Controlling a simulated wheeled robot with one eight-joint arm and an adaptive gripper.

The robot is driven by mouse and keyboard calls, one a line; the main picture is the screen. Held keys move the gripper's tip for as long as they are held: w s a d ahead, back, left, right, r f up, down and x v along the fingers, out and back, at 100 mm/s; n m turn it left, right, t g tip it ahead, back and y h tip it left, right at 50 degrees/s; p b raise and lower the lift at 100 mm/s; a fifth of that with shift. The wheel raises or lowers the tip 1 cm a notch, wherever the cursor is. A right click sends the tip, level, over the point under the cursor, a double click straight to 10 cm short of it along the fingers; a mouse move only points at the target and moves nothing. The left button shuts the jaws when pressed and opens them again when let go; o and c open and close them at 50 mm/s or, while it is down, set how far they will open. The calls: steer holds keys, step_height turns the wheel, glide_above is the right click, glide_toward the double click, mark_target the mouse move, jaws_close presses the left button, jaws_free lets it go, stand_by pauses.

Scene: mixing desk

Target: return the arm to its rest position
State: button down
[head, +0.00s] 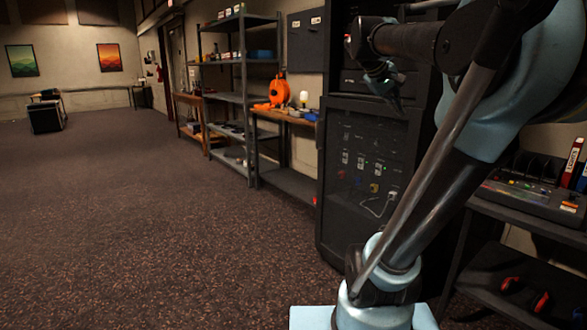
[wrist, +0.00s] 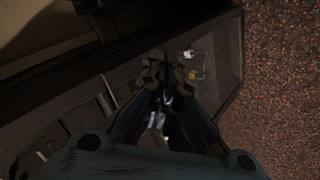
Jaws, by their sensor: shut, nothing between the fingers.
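My arm rises from its pale blue base at the bottom of the head view, bends at the upper right and reaches back to the left. My gripper (head: 385,88) hangs at its end, in front of the black equipment rack (head: 352,215). In the wrist view my gripper (wrist: 168,72) points away from the camera, its dark fingers together with nothing held. The rack with a looped pale cable shows beyond the fingers there. The wrist view is dark, so the distance from gripper to rack is hard to tell.
A desk with a mixer (head: 527,196) stands at the right, with red-handled tools (head: 540,300) on its lower shelf. Metal shelving (head: 241,95) and a bench with an orange cable reel (head: 278,91) stand left of the rack. Carpet (head: 150,220) at the left is clear.

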steer(key=s+a+f+y, duration=0.2)
steer(key=s+a+f, duration=0.2)
steer(key=s+f, duration=0.3)
steer(key=s+a+f+g+y, duration=0.1)
steer(key=s+a+f+y, duration=0.2)
steer(key=f, duration=1.4)
steer(key=s+a+f+m+g+y, duration=0.1)
steer(key=s+a+f+y, duration=0.1)
steer(key=s+a+f, duration=0.4)
steer(key=s+f, duration=0.5)
steer(key=f, duration=0.1)
steer(key=shift+s+a, duration=0.2)
steer(key=shift+a, duration=0.05)
steer(key=shift+f, duration=0.1)
